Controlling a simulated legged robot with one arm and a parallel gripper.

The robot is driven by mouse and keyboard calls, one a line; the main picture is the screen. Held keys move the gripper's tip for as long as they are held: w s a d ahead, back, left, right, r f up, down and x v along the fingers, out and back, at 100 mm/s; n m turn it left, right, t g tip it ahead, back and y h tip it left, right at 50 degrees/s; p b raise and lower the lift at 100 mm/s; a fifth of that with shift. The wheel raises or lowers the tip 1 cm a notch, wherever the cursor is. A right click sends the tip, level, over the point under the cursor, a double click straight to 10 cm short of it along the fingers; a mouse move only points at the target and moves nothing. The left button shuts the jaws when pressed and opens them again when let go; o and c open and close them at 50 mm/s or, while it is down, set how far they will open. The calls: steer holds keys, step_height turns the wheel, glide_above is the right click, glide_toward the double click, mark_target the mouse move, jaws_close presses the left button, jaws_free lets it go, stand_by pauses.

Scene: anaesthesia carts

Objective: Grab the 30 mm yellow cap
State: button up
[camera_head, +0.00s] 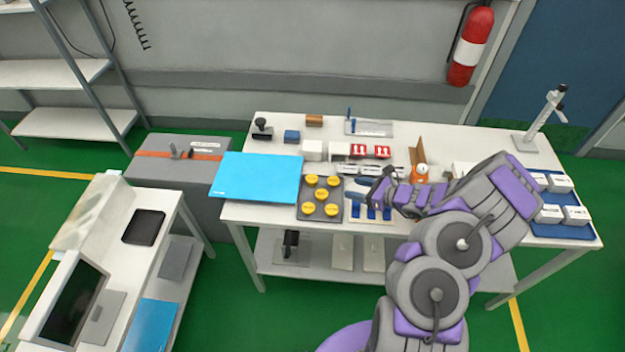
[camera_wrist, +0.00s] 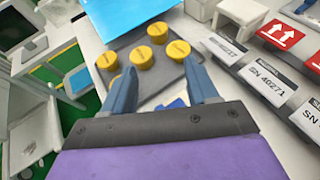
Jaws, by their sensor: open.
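Several yellow caps stand on a dark grey tray (camera_head: 304,213) on the white table, one of them in the middle (camera_head: 320,194). In the wrist view they show beyond my fingers, including a cap at the back (camera_wrist: 157,33), one at the right (camera_wrist: 178,50) and one in the middle (camera_wrist: 141,57). Their size marks are too small to read, so I cannot tell which is the 30 mm one. My gripper (camera_wrist: 164,92) is open and empty, its two blue-grey fingers over the near part of the tray (camera_wrist: 160,76).
A bright blue mat (camera_head: 255,178) lies left of the tray. White boxes and red labelled boxes (camera_head: 372,150) stand behind it. Labelled strips marked SN (camera_wrist: 270,85) lie to the right in the wrist view. An orange object (camera_head: 421,173) stands near my arm.

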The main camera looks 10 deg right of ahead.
steer(key=b, duration=0.3)
glide_toward(316, 181)
steer(key=x, duration=0.4)
steer(key=shift+w, duration=0.45)
steer(key=shift+s+b+x, duration=0.25)
steer(key=shift+b+x, duration=0.35)
steer(key=shift+x, duration=2.05)
steer(key=shift+a+f, duration=0.1)
steer(key=shift+a, duration=0.1)
steer(key=c, duration=0.8)
